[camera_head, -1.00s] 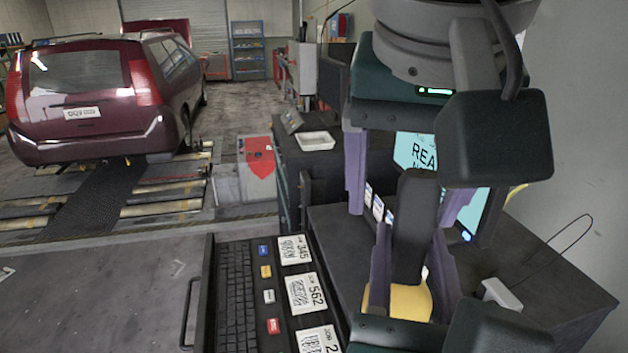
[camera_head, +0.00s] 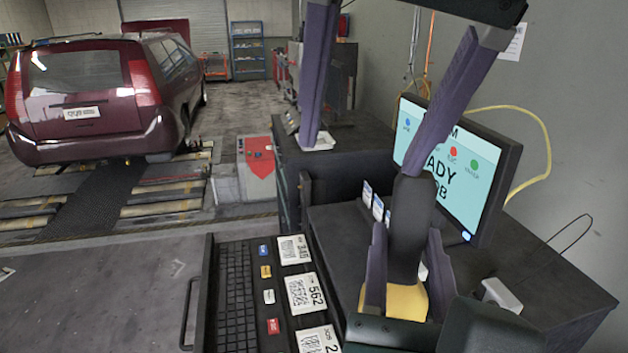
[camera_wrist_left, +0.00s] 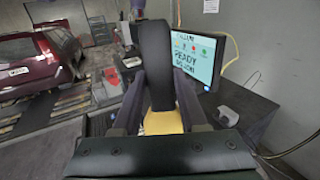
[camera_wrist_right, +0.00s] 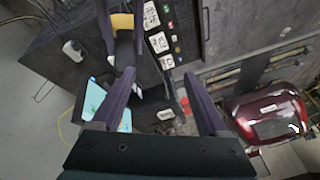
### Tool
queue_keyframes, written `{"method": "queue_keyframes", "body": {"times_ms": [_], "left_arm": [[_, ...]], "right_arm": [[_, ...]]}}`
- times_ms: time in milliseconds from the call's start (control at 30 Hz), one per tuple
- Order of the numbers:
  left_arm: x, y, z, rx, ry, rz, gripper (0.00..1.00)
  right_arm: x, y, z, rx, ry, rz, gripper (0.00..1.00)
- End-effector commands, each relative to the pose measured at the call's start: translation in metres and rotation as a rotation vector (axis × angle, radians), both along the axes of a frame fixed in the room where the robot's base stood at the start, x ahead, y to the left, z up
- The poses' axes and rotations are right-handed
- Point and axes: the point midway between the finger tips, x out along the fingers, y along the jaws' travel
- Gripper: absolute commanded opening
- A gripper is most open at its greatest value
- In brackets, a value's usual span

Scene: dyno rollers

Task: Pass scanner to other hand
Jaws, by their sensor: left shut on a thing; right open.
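The scanner has a black upright part (camera_head: 412,215) and a yellow part (camera_head: 404,300) below it. My left gripper (camera_head: 406,235) is shut on the scanner from both sides, above the dark desk. The left wrist view shows the black part (camera_wrist_left: 156,65) standing up between its fingers. My right gripper (camera_head: 368,140) comes from the top, open and empty. One of its fingers is left of the scanner's top end and the other appears just above it; contact cannot be told. In the right wrist view the yellow part (camera_wrist_right: 122,22) is beyond the open fingers (camera_wrist_right: 160,72).
A monitor (camera_head: 470,165) stands behind the scanner on the desk (camera_head: 540,285). A keyboard (camera_head: 235,290) and number cards (camera_head: 305,292) lie on a tray in front. A maroon car (camera_head: 85,105) is at the left.

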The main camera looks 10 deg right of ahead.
Motion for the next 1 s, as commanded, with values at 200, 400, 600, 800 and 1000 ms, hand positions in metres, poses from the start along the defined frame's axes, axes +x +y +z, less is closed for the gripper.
{"method": "queue_keyframes", "body": {"times_ms": [200, 400, 600, 800, 1000], "left_arm": [[0.0, 0.0, 0.001, -0.001, -0.002, 0.0, 0.0], [0.0, 0.0, 0.001, -0.001, -0.002, 0.0, 0.0], [0.0, 0.0, 0.001, -0.002, -0.002, 0.0, 0.0], [0.0, 0.0, 0.001, -0.001, -0.002, 0.0, 0.0], [0.0, 0.0, 0.001, -0.001, -0.002, 0.0, 0.0]], "right_arm": [[0.049, -0.014, -0.02, 0.28, -0.169, -0.065, 0.77], [0.073, -0.119, -0.061, 0.211, -0.341, -0.265, 0.77], [0.035, -0.219, -0.113, -0.049, -0.362, -0.352, 0.77], [-0.057, -0.206, -0.175, -0.263, -0.157, -0.056, 0.77], [-0.129, -0.146, -0.199, -0.265, 0.004, 0.285, 0.77]]}}
